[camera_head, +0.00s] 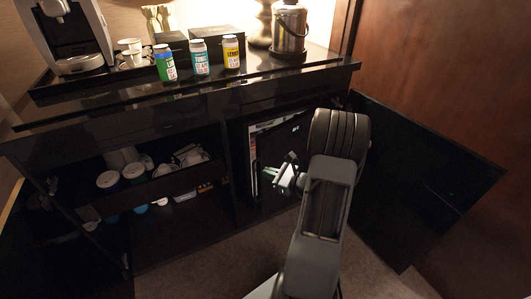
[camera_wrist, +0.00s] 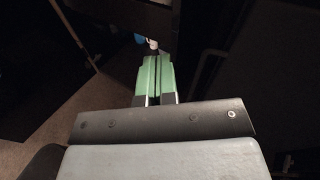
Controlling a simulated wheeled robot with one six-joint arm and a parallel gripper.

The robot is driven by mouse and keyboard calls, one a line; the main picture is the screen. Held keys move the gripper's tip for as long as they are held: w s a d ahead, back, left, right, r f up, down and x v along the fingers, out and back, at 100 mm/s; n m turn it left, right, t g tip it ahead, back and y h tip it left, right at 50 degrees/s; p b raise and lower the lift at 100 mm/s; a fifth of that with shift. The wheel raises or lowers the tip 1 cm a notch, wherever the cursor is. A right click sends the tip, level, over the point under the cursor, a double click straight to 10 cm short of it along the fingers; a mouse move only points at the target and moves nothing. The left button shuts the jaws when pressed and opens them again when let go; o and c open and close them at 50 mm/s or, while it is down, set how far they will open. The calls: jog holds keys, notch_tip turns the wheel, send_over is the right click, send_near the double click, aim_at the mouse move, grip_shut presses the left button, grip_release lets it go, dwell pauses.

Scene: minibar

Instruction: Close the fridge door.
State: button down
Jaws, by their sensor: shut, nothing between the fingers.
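The fridge (camera_head: 252,145) sits in the right compartment of the dark cabinet. Its dark door (camera_head: 285,140) stands ajar, with a pale strip and some light-coloured contents showing along the top and left edge of the gap. My gripper (camera_head: 284,175) is in front of the door's lower part, its pale green fingers pointing left; I cannot tell whether they touch the door. In the wrist view the green fingers (camera_wrist: 153,75) are together and empty. A dark panel fills the right of that view, too dark to identify surely. My arm hides the door's right side.
A dark cabinet door (camera_head: 425,180) stands open at the right, beside a brown wood wall (camera_head: 450,75). The left compartment (camera_head: 180,220) is open, with cups and jars.

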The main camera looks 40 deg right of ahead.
jog(key=s+d+f+m+t+h, duration=0.25)
jog(key=d+m+h, duration=0.2)
jog(key=d, duration=0.35)
jog(key=m+b, duration=0.1)
jog(key=b, duration=0.2)
send_near(261, 150)
jog(key=shift+h, duration=0.35)
jog(key=w, duration=0.5)
jog(key=w+a, duration=0.1)
jog(key=w, duration=0.1)
jog(key=shift+w+f, duration=0.1)
jog(key=shift+w, duration=0.1)
